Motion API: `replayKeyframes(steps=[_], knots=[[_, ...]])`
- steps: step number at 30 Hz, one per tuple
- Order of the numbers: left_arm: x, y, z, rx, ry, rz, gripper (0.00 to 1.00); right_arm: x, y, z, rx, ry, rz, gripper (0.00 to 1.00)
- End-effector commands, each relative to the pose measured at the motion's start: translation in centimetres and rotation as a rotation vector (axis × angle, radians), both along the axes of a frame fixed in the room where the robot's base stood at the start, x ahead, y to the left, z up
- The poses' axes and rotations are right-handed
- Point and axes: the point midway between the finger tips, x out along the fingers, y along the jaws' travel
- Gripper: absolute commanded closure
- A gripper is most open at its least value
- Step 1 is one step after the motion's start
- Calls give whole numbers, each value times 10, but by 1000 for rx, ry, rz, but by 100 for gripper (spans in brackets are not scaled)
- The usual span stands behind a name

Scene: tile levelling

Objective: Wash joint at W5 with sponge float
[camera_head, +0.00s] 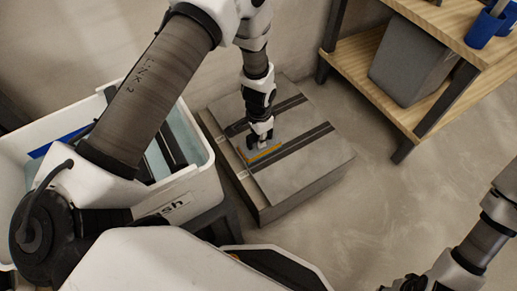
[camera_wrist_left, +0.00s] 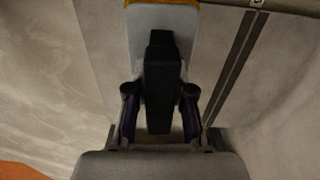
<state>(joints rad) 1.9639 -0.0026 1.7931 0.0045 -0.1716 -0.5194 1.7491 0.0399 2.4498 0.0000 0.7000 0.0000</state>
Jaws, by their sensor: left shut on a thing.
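My left gripper (camera_head: 260,133) reaches down over the grey tiled block (camera_head: 300,172) in the head view. It is shut on the sponge float, whose orange-yellow edge (camera_head: 264,152) lies low at the tile surface, close to the nearer dark joint (camera_head: 300,146). I cannot tell whether the sponge touches the tile. In the left wrist view the float (camera_wrist_left: 135,30) shows a pale plate, an orange edge and a dark handle between the fingers (camera_wrist_left: 160,105). A dark joint strip (camera_wrist_left: 236,65) runs to the right of it. My right gripper (camera_head: 415,284) shows partly at the bottom edge; its fingertips are unclear.
A white labelled wash tub (camera_head: 190,190) with water stands left of the block. A wooden shelf (camera_head: 365,70) with a grey bin (camera_head: 412,62) and a blue cup (camera_head: 484,30) stands at upper right. Bare floor (camera_head: 385,215) lies right of the block.

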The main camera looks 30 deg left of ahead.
Motion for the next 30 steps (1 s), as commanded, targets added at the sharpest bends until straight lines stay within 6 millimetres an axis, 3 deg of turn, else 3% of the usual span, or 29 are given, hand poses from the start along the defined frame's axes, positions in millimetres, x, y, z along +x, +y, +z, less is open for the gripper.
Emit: replayKeyframes(steps=[1, 8, 18, 30], knots=[[0, 1, -13, -1, -2, -7, 100, 0, 0, -12, 0, -1, 0, 60], [0, 2, -28, -1, -1, -16, 100, 1, 0, -24, 0, -1, 0, 60], [-1, 1, -79, -1, -1, -15, 100, 0, 0, -75, 0, 0, 0, 60], [-1, 1, -82, -1, -1, -15, 100, 0, 0, -79, 0, -1, 0, 60]])
